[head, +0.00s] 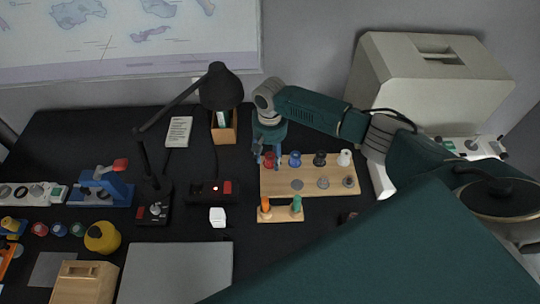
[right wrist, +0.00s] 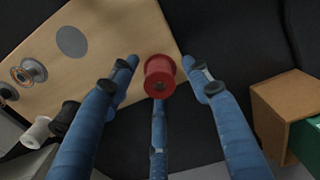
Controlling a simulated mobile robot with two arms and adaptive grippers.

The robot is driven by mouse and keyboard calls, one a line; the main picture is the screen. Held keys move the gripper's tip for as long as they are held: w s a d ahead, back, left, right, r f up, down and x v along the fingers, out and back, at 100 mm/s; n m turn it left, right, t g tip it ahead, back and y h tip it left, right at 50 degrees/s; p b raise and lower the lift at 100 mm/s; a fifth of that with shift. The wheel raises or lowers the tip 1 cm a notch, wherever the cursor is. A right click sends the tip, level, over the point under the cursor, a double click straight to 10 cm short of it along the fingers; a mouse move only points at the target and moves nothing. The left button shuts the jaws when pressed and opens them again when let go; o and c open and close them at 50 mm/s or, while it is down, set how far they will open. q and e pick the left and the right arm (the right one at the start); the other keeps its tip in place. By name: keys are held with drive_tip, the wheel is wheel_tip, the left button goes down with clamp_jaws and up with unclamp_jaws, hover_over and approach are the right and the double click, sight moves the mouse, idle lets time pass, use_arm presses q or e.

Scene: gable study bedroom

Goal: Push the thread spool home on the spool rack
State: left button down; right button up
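The spool rack (head: 310,190) is a light wooden board on the black desk; it also shows in the right wrist view (right wrist: 100,35). A red thread spool (right wrist: 160,76) is at its left end in the head view. Blue (head: 295,159), black (head: 320,158) and white (head: 344,158) spools continue that row. The front row has a flat grey disc (head: 297,185) and two metallic spools (head: 323,183). My right gripper (right wrist: 160,66) is open, its fingers around the red spool with gaps visible at both sides. How deep the red spool sits cannot be told. My left gripper is not in view.
A wooden box (head: 223,131) with a green item stands behind and left of the rack. A small wooden holder (head: 280,214) with orange and green pieces is in front. A black lamp (head: 219,88) and a switch box (head: 212,192) are left. A beige machine (head: 425,80) stands right.

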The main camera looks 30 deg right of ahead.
wheel_tip(320, 180, up, 12)
idle(0.6)
idle(0.5)
